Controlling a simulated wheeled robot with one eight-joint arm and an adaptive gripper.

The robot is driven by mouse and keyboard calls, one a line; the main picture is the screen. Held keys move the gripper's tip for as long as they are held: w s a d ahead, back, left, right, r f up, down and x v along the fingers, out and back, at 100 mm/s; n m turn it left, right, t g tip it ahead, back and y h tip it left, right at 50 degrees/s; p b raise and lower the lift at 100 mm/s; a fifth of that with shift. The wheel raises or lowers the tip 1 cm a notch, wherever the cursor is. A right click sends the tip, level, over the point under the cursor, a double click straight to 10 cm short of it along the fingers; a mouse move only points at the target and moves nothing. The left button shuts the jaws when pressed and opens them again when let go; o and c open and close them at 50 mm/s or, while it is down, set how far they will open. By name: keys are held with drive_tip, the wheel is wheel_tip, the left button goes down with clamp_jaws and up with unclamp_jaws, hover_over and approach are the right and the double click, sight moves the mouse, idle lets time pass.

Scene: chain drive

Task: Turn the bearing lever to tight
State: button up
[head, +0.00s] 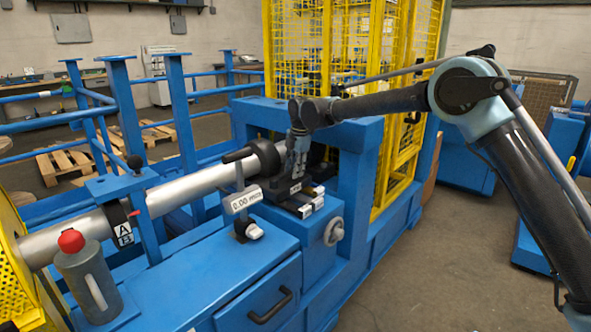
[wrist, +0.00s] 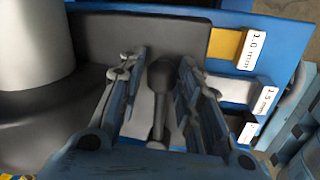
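In the wrist view a dark lever with a rounded knob (wrist: 160,78) and a thin grey neck lies between the two fingers of my gripper (wrist: 158,68). It looks like the bearing lever. The fingers are apart, with a visible gap on each side of the knob. In the head view my gripper (head: 293,178) reaches down beside the black bearing housing (head: 264,154) on the steel shaft (head: 190,190); it hides what is between its fingers. No tight or loose marking is readable.
Shim blocks with millimetre labels (wrist: 249,50) stand right of my gripper. A 0.00 mm gauge (head: 244,201) stands in front of the shaft. A grey bottle with a red cap (head: 88,278) sits at the lower left. A yellow cage (head: 345,70) rises behind.

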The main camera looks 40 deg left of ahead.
drive_tip(key=shift+o, duration=1.2)
wheel_tip(320, 180, up, 12)
drive_tip(key=d, duration=0.2)
drive_tip(key=shift+d+f, duration=0.15)
drive_tip(key=shift+s, duration=0.15)
